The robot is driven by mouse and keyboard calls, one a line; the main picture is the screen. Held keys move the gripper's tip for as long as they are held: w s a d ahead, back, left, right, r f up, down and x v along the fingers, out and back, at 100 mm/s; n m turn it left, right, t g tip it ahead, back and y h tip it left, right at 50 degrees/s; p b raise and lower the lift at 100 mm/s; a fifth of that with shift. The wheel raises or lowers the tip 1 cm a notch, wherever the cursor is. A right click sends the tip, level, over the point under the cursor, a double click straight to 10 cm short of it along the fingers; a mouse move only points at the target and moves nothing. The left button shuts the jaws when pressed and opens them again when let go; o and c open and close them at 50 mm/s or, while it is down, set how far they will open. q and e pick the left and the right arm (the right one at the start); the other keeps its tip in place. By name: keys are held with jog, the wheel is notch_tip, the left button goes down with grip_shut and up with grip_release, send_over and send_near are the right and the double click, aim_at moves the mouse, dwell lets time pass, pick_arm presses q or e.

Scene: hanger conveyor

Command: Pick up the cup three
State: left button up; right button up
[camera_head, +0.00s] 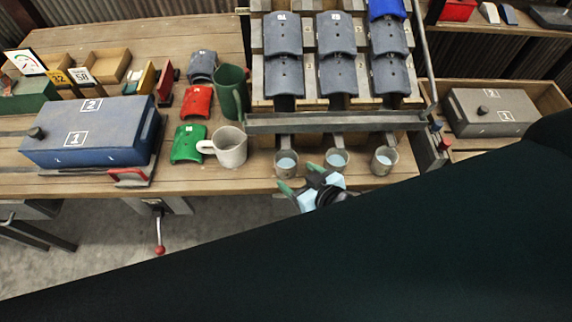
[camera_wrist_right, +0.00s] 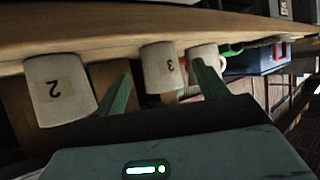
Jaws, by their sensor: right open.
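Cup three (camera_wrist_right: 170,68), a small pale cup with a dark 3, stands at the table's edge in the wrist view, framed between my right fingers. In the head view it appears to be the leftmost of three small cups (camera_head: 287,162), with pale blue inside. My right gripper (camera_head: 298,177) is open and empty, just in front of and slightly right of that cup, apart from it. In the wrist view its green fingers (camera_wrist_right: 164,88) are spread. The cup marked 2 (camera_wrist_right: 58,90) is left there. My left gripper is not in view.
A white mug (camera_head: 232,147) stands left of the cups. The other small cups (camera_head: 337,160) (camera_head: 384,160) are to the right. A metal rail (camera_head: 335,121) and a rack of grey pieces lie behind. A blue box (camera_head: 88,132) is far left.

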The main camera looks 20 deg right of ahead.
aim_at(292, 171)
jog(key=shift+w+a+f, duration=0.15)
jog(key=shift+w+f, duration=0.1)
jog(key=shift+w, duration=0.25)
jog(key=shift+w+a, duration=0.1)
jog(key=shift+w, duration=0.25)
jog(key=x, duration=0.3)
jog(key=shift+w, duration=0.25)
jog(key=shift+w+a+f, duration=0.15)
jog(key=shift+w+f, duration=0.1)
jog(key=shift+w, duration=0.15)
jog(key=shift+c, duration=0.2)
jog(key=c, duration=1)
jog(key=shift+r, duration=0.15)
